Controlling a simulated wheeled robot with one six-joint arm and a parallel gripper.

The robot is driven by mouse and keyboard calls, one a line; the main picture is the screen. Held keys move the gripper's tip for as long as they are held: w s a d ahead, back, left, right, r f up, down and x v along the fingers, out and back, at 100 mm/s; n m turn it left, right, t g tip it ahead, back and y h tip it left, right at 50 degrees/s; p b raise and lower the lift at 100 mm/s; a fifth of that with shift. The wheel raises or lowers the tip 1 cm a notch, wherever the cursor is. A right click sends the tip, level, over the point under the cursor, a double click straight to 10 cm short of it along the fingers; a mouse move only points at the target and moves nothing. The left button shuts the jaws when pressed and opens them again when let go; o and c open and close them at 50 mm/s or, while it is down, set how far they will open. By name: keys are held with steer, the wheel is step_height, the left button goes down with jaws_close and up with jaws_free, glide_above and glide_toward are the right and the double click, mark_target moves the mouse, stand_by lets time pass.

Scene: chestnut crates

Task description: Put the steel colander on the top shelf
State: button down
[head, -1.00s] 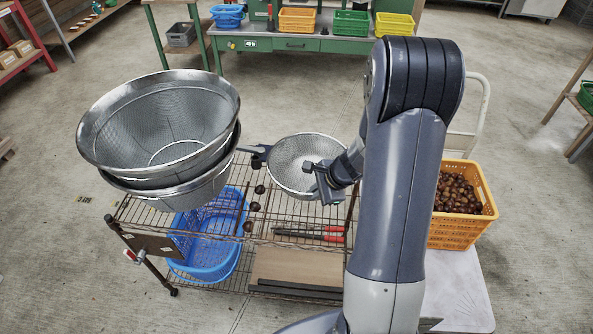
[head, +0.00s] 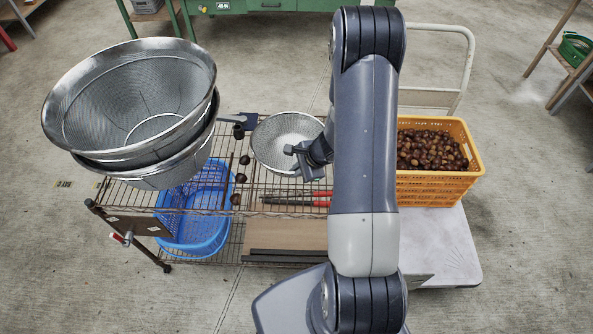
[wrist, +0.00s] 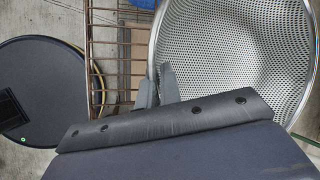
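The steel colander (head: 285,138), a round perforated bowl, is at the right part of the wire rack's top shelf (head: 272,184). Its open side faces up towards the head camera. My gripper (head: 300,160) is at its near right rim. In the wrist view the colander (wrist: 235,50) fills the right side, and my gripper's two fingers (wrist: 157,88) sit close together with the rim between them. Whether the colander's base touches the shelf wires cannot be told.
Large stacked mesh sieves (head: 135,98) fill the shelf's left end. Several small dark round items (head: 241,178) lie between. Below are a blue basket (head: 190,232) and a brown board (head: 290,235). An orange chestnut crate (head: 437,184) stands on a cart to the right.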

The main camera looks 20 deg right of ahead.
steer(key=shift+f, duration=0.3)
steer(key=c, duration=1.6)
jaws_free()
steer(key=shift+r, duration=0.1)
steer(key=shift+s+d+r, duration=0.1)
steer(key=shift+r, duration=0.3)
steer(key=v, duration=1.1)
steer(key=shift+s+r+p, duration=0.15)
steer(key=shift+p, duration=0.3)
